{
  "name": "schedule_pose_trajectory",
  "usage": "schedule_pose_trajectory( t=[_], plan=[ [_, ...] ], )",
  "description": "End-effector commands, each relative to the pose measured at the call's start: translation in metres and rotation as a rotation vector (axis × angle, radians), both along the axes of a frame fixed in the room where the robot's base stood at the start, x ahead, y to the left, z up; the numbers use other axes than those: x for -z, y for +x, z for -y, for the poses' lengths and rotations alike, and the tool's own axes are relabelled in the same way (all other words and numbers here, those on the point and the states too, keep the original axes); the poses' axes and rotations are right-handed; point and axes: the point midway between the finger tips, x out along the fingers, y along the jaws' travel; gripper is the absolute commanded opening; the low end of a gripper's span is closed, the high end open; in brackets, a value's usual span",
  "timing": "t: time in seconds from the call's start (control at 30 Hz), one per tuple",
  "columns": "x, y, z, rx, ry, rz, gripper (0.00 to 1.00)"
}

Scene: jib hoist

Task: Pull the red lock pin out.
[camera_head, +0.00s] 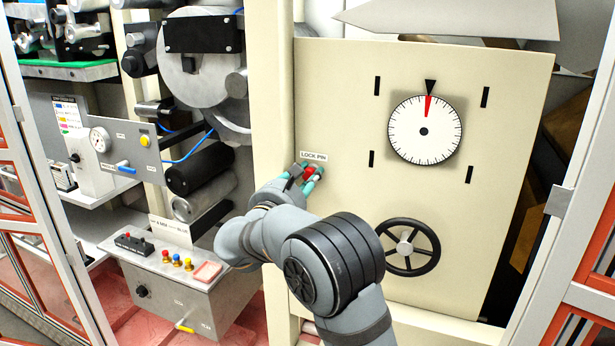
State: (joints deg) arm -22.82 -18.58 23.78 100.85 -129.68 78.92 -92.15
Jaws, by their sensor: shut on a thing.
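The red lock pin (308,172) sits on the cream panel (337,100), just under a label reading "LOCK PIN" (313,156). My gripper (311,177) is at the pin, with its teal fingertips on either side of the red part, shut on it. My arm comes up from the bottom of the picture and partly hides the area below the pin. How far the pin stands out of the panel cannot be told from this view.
A round dial (424,130) with a red pointer at the top is on the panel's upper right. A black handwheel (408,247) sits below it, close to my arm. A grey control box (185,285) with coloured buttons stands at left, near rollers (200,168).

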Motion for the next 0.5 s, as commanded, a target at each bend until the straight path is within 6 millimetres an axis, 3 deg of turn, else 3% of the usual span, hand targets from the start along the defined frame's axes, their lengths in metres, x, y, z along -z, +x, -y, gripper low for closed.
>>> schedule_pose_trajectory(
  t=[0.1,0.5],
  plan=[
    [0.0009,-0.0002,0.0005,0.002,0.001,-0.001,0.0],
    [0.0013,-0.0003,0.0007,0.002,0.0,-0.003,0.0]
  ],
)
